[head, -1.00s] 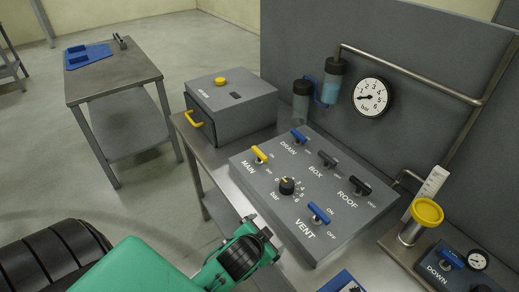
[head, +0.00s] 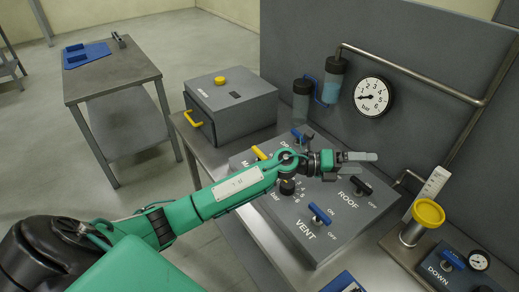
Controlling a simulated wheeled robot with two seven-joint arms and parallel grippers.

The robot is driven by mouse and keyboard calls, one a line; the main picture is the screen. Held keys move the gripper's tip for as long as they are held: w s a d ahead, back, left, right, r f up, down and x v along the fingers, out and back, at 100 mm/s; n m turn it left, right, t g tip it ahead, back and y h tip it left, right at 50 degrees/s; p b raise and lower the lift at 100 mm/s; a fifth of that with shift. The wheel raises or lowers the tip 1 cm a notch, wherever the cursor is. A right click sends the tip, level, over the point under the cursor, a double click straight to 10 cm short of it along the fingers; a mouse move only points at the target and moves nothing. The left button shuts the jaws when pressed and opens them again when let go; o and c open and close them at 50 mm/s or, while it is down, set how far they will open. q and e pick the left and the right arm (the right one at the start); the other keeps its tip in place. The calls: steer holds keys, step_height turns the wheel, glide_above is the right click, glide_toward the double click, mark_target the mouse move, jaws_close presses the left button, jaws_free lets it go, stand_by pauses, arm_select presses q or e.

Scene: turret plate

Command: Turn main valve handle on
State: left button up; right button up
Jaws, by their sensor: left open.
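The yellow MAIN valve handle (head: 258,152) is on the left of the sloped grey panel (head: 279,225). My left forearm and wrist cover its lower part and most of its label, so its exact setting is hard to tell. My left gripper (head: 366,164) is above the right part of the panel, well to the right of the MAIN handle. Its fingers point right, apart and empty. It hides the BOX handle. My right gripper is out of view.
The blue DRAIN handle (head: 300,137), black ROOF handle (head: 361,185) and blue VENT handle (head: 319,213) sit around my left arm. A grey box (head: 235,110) stands behind left. The gauge (head: 372,96) reads near 1. A yellow-capped cylinder (head: 428,213) stands at right.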

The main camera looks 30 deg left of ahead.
arm_select(q)
steer(key=w+a+f+m+g+y, duration=0.2)
steer(key=a+f+m+g+y, duration=0.1)
steer(key=m+g, duration=0.1)
steer(key=g+y, duration=0.5)
steer(key=y, duration=0.8)
glide_toward(259, 152)
steer(key=shift+m, duration=0.4)
step_height(259, 152, down, 7)
steer(key=p, duration=0.5)
steer(key=shift+w+d+f, duration=0.1)
steer(key=shift+w+f, duration=0.1)
steer(key=shift+f+p, duration=0.3)
steer(key=shift+f, duration=0.25)
steer(key=c, duration=1)
